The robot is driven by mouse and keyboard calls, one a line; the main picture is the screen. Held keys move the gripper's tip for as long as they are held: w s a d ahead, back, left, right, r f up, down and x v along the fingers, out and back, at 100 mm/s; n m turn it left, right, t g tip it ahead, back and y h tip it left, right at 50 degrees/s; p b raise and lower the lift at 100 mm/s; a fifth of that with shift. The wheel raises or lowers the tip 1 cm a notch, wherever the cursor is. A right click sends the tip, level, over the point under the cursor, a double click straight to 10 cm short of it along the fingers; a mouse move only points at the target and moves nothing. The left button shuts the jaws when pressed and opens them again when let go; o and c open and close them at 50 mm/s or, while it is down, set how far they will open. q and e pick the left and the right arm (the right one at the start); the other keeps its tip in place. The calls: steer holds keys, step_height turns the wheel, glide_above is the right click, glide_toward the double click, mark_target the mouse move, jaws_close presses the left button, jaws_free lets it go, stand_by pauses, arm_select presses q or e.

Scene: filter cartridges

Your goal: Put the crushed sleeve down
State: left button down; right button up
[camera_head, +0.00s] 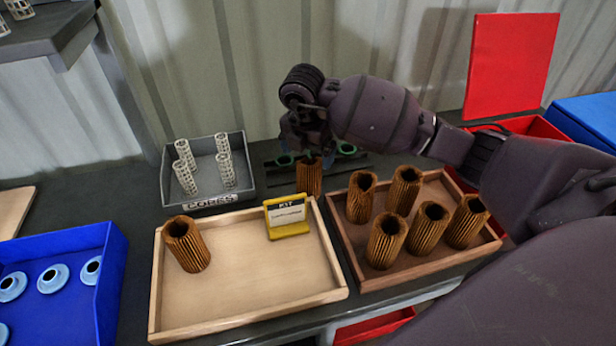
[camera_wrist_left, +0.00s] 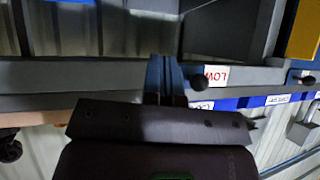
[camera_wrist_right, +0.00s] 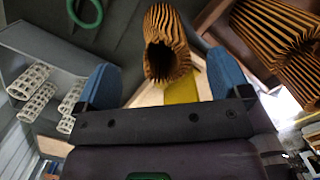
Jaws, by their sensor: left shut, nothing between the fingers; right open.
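A brown pleated sleeve (camera_head: 310,178) stands upright on the dark bench between the pale tray and the rack with green rings (camera_head: 347,150). My right gripper (camera_head: 306,143) is over its top, pointing down. In the right wrist view the same sleeve (camera_wrist_right: 168,50) shows between and beyond the open blue fingers (camera_wrist_right: 165,82), with an uneven, dented mouth. The gap to each finger is clear; nothing is gripped. My left gripper (camera_wrist_left: 163,80) is shut and empty in the left wrist view, away from the sleeves, and is outside the head view.
The pale kit tray (camera_head: 250,322) holds one sleeve (camera_head: 187,245) and a yellow sign (camera_head: 287,218). A brown tray (camera_head: 425,274) holds several sleeves. A grey bin (camera_head: 211,199) holds white cores. A blue bin (camera_head: 112,265) holds caps. A red bin (camera_head: 535,126) stands behind my right arm.

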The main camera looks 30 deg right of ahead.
mark_target(308, 177)
steer(key=f, duration=0.4)
steer(key=shift+w+d+f+b, duration=0.1)
steer(key=shift+d+f+b, duration=0.1)
steer(key=shift+f+b, duration=0.2)
steer(key=shift+r, duration=0.1)
steer(key=c, duration=1.1)
